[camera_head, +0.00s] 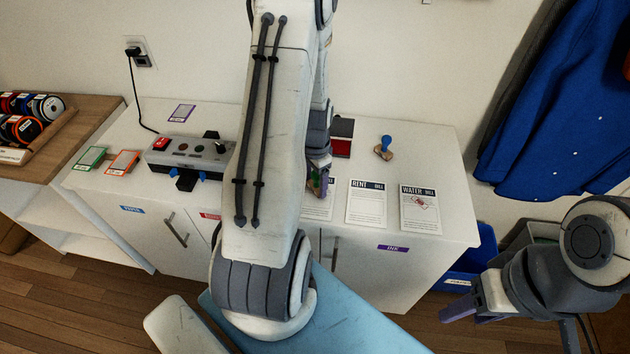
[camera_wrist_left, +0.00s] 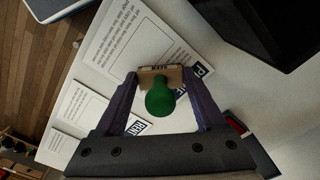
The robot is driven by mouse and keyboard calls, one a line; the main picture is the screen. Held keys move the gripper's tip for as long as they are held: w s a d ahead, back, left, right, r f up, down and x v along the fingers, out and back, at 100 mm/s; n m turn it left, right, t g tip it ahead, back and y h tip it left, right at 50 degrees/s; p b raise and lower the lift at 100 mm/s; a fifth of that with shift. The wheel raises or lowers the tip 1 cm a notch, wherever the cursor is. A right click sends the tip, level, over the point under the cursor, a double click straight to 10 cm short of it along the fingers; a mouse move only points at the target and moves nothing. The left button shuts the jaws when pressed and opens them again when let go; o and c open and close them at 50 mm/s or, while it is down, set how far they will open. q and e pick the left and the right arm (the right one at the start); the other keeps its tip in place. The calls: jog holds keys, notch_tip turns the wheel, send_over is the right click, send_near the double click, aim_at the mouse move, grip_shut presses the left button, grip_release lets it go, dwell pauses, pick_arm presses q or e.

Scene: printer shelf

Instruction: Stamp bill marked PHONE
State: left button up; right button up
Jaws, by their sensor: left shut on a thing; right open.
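My left gripper (camera_head: 318,186) is shut on a stamp with a green knob handle (camera_wrist_left: 160,96) and a wooden block (camera_wrist_left: 160,73). The stamp is over or close to the edge of a bill (camera_wrist_left: 135,35) whose dark label shows a P; the rest of that label is covered. I cannot tell whether the stamp touches the paper. In the head view this leftmost bill (camera_head: 318,210) is mostly hidden by my arm and gripper. My right gripper (camera_head: 470,302) is open and empty.
A red ink pad with dark lid (camera_head: 341,147) and a blue-handled stamp (camera_head: 384,148) stand behind the bills on the white cabinet (camera_head: 440,150). A grey device (camera_head: 190,153) and coloured cards (camera_head: 122,162) are at left. A blue bin (camera_head: 470,265) is right of the cabinet.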

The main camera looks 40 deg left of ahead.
aim_at(315, 174)
pick_arm(q)
jog(key=shift+r+p, duration=3.05)
jog(key=shift+r, duration=0.5)
jog(key=shift+f, duration=0.1)
